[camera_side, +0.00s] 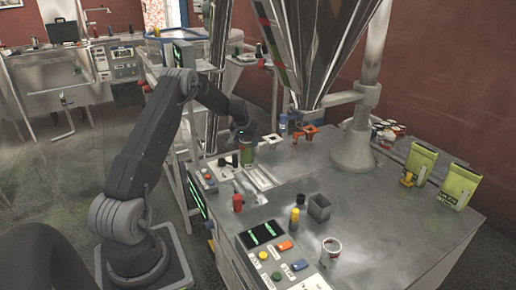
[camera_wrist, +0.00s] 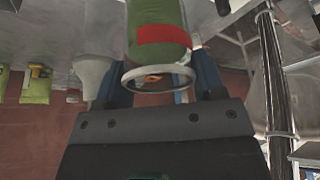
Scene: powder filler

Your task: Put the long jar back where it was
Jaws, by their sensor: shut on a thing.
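A green jar with a red band (camera_wrist: 163,40) is in my gripper (camera_wrist: 162,78). In the wrist view the jar stands between the two blue-grey fingers, with its round rim towards the camera. In the side view the green jar (camera_side: 247,155) is below the dark end of my arm, over or at the left rear of the metal table (camera_side: 375,215). I cannot tell whether its base touches the surface. My gripper (camera_side: 244,137) is partly hidden by its own wrist there.
A red container (camera_side: 238,203), a yellow-and-black bottle (camera_side: 295,217), a grey square cup (camera_side: 319,208) and a white tin (camera_side: 331,250) stand nearer the front. A shiny hopper (camera_side: 310,50) and thick post (camera_side: 355,150) rise behind. Green bags (camera_side: 459,187) stand right. The table's right middle is clear.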

